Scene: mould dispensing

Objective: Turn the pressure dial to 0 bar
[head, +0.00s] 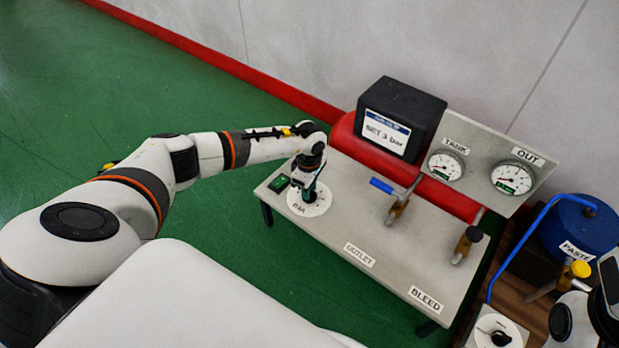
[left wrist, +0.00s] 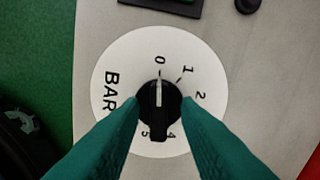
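The pressure dial is a black knob (left wrist: 158,116) on a round white scale (left wrist: 108,68) marked BAR; the scale (head: 322,206) also shows at the left end of the bench in the head view. The knob's white pointer line aims at the 0 mark. My left gripper (left wrist: 160,101) has its green fingers on either side of the knob, with room between them and its narrow raised bar. The right finger hides the 3 mark. The left gripper (head: 306,190) stands over the dial in the head view. The display (head: 386,132) reads SET 3 bar.
The grey bench (head: 330,228) carries a blue-handled valve (head: 396,208) and a second brass valve (head: 466,243). Behind stand a red tank (head: 345,138) and two gauges, TANK (head: 445,165) and OUT (head: 511,178). A green button box (head: 279,184) sits close beside the dial.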

